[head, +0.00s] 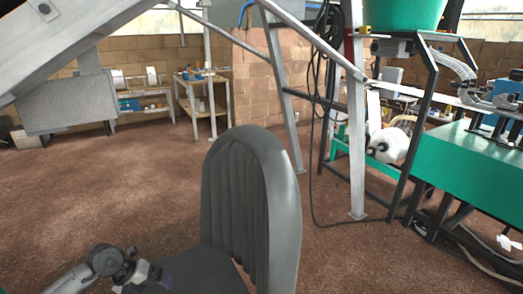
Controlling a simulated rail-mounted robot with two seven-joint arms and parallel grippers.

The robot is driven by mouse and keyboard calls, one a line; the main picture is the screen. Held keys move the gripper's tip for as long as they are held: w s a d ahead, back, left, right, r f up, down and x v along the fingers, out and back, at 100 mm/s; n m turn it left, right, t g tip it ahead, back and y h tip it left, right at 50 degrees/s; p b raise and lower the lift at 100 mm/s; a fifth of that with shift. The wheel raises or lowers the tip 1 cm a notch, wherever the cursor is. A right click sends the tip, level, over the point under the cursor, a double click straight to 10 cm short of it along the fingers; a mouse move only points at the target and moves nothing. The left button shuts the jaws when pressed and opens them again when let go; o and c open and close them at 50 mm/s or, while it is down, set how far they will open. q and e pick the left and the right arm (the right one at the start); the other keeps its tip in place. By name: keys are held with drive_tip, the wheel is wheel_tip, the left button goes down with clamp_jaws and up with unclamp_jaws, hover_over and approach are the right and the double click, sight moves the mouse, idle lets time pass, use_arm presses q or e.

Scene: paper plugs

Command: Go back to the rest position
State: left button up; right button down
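My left arm comes in at the bottom left, and its gripper (150,277) is low in the head view, beside the seat of a dark grey chair. The fingers are small and dark there, and I cannot tell whether they are open or shut. Nothing can be made out in them. My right gripper is not in view.
The grey chair (252,200) with a ribbed back stands close in front. A green machine table (470,165) and metal frame legs (357,140) are on the right, with cables on the floor. A sloping grey chute (75,38) crosses the upper left. Brown floor (110,180) is open at left.

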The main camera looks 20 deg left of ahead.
use_arm(q)
drive_tip(key=w+d+r+t+h, duration=0.35)
drive_tip(key=w+r+t, duration=0.65)
drive_tip(key=r, duration=0.4)
drive_tip(key=s+a+r+n+t+y, duration=0.2)
drive_tip(key=a+r+n+t+y, duration=0.2)
drive_tip(key=r+n+t+y, duration=0.8)
drive_tip(key=s+d+f+n+g+y+p, duration=0.2)
drive_tip(key=s+d+f+n+g+p, duration=0.75)
drive_tip(key=s+f+n+g, duration=0.45)
drive_tip(key=s+d+g+h+p, duration=0.25)
drive_tip(key=s+d+p, duration=0.2)
drive_tip(key=s, duration=0.25)
drive_tip(key=s+d+n+g+h+p, duration=0.1)
drive_tip(key=s+d+g+p, duration=0.3)
drive_tip(key=s, duration=0.3)
drive_tip(key=s+d+g+h+p, duration=0.1)
drive_tip(key=s+d+p, duration=0.45)
drive_tip(key=s, duration=0.25)
wheel_tip(320, 180, up, 37)
drive_tip(key=a+p, duration=0.1)
drive_tip(key=p, duration=3.6)
drive_tip(key=shift+w, duration=0.4)
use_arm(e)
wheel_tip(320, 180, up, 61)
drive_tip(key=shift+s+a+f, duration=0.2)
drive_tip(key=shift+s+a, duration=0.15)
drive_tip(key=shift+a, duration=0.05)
